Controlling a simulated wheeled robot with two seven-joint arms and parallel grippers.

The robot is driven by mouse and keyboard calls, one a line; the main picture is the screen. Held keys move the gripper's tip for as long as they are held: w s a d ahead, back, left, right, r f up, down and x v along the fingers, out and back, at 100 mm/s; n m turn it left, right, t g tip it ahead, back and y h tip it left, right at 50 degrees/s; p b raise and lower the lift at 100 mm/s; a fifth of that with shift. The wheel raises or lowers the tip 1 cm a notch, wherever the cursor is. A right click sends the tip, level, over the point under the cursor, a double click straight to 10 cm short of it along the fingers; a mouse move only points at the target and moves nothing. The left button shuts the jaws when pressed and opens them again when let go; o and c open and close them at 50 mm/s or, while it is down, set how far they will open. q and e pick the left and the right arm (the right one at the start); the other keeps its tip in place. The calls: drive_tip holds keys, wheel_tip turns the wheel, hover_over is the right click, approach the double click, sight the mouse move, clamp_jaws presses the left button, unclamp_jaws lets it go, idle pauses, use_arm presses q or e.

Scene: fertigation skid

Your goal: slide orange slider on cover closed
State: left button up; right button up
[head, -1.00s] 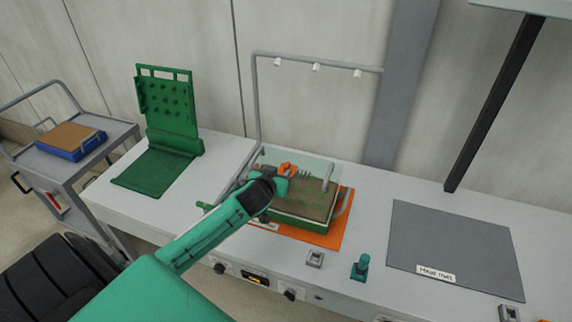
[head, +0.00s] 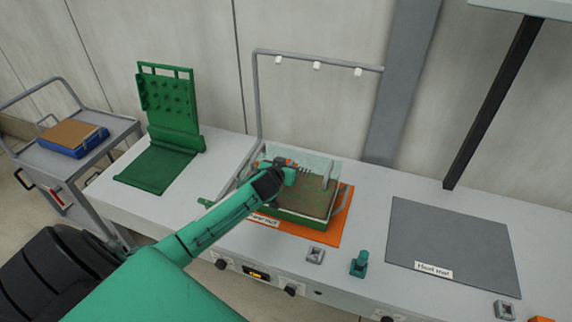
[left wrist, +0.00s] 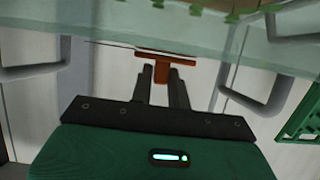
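The clear, pale green cover (head: 318,166) lies over a green-sided tray (head: 306,213) with brown fill. The tray sits on an orange mat (head: 327,236). The orange slider (left wrist: 167,58) shows as a T shape in the left wrist view, beside the cover's clear sheet (left wrist: 210,35). My left gripper (left wrist: 162,72) has its two dark fingers on either side of the slider's stem, apparently closed on it. In the head view my left gripper (head: 287,170) is at the cover's back left part and mostly hides the slider. My right gripper is not in view.
A grey pipe frame (head: 256,100) with small white nozzles stands behind the tray. A green pegged stand (head: 170,105) is at the left. A teal knob-like piece (head: 358,264) and a grey mat (head: 455,240) lie to the right. Handles rise beside the tray.

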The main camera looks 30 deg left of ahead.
sight(303, 176)
use_arm(q)
clamp_jaws()
drive_tip(key=d, duration=0.2)
drive_tip(key=w+d, duration=0.1)
drive_tip(key=d, duration=0.3)
drive_tip(key=shift+w+b, duration=0.25)
drive_tip(key=shift+b, duration=0.05)
drive_tip(key=o, duration=0.5)
unclamp_jaws()
